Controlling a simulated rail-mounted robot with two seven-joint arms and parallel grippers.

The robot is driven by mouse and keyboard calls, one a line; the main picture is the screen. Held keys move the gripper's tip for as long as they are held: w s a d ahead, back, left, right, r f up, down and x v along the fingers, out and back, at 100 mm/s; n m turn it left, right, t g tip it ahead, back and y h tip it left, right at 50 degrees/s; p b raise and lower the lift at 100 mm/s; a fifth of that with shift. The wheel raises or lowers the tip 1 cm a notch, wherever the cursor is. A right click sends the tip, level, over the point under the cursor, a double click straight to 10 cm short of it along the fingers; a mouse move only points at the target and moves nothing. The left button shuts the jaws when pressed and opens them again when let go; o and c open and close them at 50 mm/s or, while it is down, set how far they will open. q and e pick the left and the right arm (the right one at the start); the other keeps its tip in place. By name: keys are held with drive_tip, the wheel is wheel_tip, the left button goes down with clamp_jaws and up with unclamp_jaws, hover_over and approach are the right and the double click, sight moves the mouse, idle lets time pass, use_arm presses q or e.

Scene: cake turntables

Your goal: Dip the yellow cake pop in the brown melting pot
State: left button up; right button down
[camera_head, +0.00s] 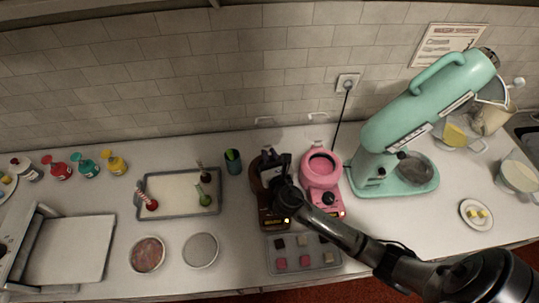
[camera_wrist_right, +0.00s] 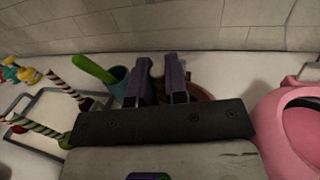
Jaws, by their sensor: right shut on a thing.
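The brown melting pot (camera_head: 266,205) stands left of the pink one, mostly covered by my right arm. Its brown rim (camera_wrist_right: 203,93) shows just behind the fingers in the right wrist view. My right gripper (camera_head: 273,170) is over the brown pot, with its fingers (camera_wrist_right: 160,80) close together and shut on a thin thing that is mostly hidden. I take this to be the yellow cake pop, since no yellow one lies on the tray; its head is not visible. I cannot tell whether it touches the chocolate. My left gripper is not in view.
The pink melting pot (camera_head: 321,170) is close on the right. A tray (camera_head: 165,214) with red, green and dark cake pops lies left, beside a dark cup (camera_head: 233,166). A tray of small sweets (camera_head: 318,268) lies in front. A mint mixer (camera_head: 405,130) stands farther right.

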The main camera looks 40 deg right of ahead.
drive_tip(key=shift+f, duration=0.25)
drive_tip(key=shift+f+b, duration=0.3)
idle(0.9)
drive_tip(key=shift+r, duration=0.15)
idle(0.3)
drive_tip(key=shift+r+p, duration=0.25)
drive_tip(key=shift+p, duration=0.25)
drive_tip(key=shift+r+p, duration=1.25)
drive_tip(key=shift+p, duration=0.2)
drive_tip(key=shift+r+p, duration=1.5)
drive_tip(key=shift+p, duration=0.15)
